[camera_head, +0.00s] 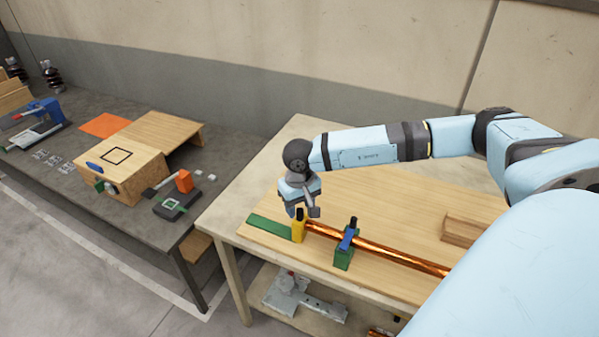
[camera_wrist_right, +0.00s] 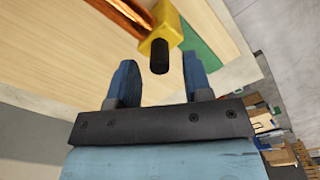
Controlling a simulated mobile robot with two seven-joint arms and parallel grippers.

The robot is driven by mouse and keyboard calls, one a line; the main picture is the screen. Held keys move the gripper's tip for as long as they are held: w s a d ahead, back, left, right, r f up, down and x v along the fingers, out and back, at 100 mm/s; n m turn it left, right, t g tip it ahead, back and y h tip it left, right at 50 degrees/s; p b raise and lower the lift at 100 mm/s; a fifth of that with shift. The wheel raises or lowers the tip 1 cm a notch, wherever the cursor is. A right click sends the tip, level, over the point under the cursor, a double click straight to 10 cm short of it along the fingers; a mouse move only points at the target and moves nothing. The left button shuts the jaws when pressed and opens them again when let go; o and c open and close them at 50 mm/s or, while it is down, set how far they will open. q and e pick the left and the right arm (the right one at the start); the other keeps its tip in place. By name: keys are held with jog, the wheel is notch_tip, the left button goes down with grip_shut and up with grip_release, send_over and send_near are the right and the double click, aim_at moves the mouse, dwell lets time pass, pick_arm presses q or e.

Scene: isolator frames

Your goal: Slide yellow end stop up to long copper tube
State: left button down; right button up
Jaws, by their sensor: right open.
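The yellow end stop (camera_head: 299,228) stands upright on a green strip (camera_head: 268,227) near the left end of the wooden table. The long copper tube (camera_head: 390,253) runs from beside the end stop to the right; I cannot tell whether they touch. In the right wrist view the yellow end stop (camera_wrist_right: 160,32) with its black knob (camera_wrist_right: 159,57) shows just beyond the fingertips, and the copper tube (camera_wrist_right: 122,12) lies behind it. My right gripper (camera_head: 300,208) is above the end stop; in the wrist view its open fingers (camera_wrist_right: 158,80) are spread and empty. My left gripper is not in view.
A green clamp with a blue lever (camera_head: 345,247) sits on the tube right of the end stop. A wooden block (camera_head: 460,229) lies farther right. A grey bench (camera_head: 60,185) with boxes and tools stands at the left, beyond a gap.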

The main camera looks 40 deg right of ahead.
notch_tip(320, 180, up, 12)
jog(key=b, duration=0.2)
jog(key=shift+r, duration=0.25)
